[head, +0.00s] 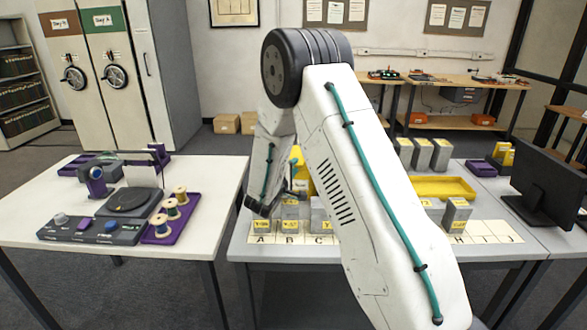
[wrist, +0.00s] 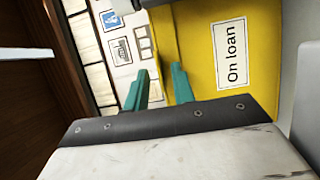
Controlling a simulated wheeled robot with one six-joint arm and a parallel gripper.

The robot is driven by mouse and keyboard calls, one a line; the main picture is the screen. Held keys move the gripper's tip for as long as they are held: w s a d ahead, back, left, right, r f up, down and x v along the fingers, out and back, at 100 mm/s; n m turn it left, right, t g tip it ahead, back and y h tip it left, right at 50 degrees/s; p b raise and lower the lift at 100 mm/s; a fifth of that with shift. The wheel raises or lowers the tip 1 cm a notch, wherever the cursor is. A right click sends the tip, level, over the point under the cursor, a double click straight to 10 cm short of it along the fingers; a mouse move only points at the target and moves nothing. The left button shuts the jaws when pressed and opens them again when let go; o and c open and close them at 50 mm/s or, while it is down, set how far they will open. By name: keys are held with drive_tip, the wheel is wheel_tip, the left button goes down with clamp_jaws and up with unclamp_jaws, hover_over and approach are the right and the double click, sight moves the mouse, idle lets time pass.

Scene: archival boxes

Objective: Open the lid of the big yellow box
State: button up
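The big yellow box is mostly hidden behind my arm in the head view. Only a strip of yellow (head: 303,183) shows there, on the right-hand table. In the wrist view a yellow face (wrist: 195,38) with a white "On loan" label (wrist: 232,55) fills the upper right. In the head view the fingertips are mostly hidden.
Small grey boxes with yellow labels (head: 456,216) stand on a lettered strip (head: 484,232). A shallow yellow tray (head: 443,187), more grey boxes (head: 422,154) and a monitor (head: 547,195) are at right. The left table (head: 215,215) holds a device and spools.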

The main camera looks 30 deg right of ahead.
drive_tip(key=shift+w+d, duration=0.1)
drive_tip(key=shift+d, duration=0.05)
drive_tip(key=shift+c, duration=0.3)
clamp_jaws()
idle(1.1)
